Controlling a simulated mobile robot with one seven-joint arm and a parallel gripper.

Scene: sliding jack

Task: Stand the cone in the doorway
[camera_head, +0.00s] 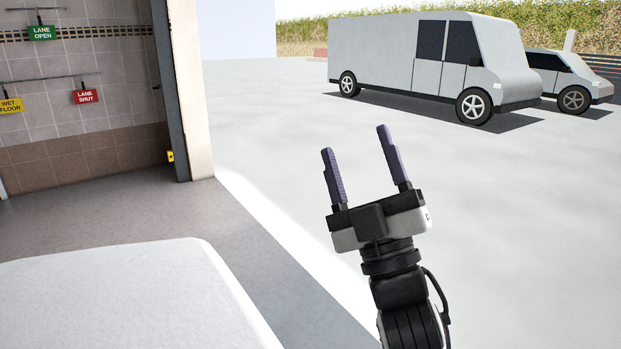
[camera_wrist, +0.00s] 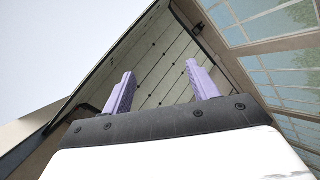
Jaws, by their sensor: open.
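No cone shows in either view. The doorway's edge post (camera_head: 183,90) stands at the left in the head view, with the tiled room behind it and bright pavement outside. My gripper (camera_head: 357,145) is raised in front of the pavement, right of the post, with its two purple fingers apart and nothing between them. In the wrist view my gripper (camera_wrist: 160,85) is also open and empty, pointing up toward a tiled wall or ceiling surface and large windows.
A white van (camera_head: 400,60) and a smaller car (camera_head: 565,78) are parked outside. Hanging signs, green (camera_head: 42,33), red (camera_head: 87,97) and yellow (camera_head: 11,105), line the tiled wall. A white rounded surface (camera_head: 130,295) fills the lower left. The pavement between is clear.

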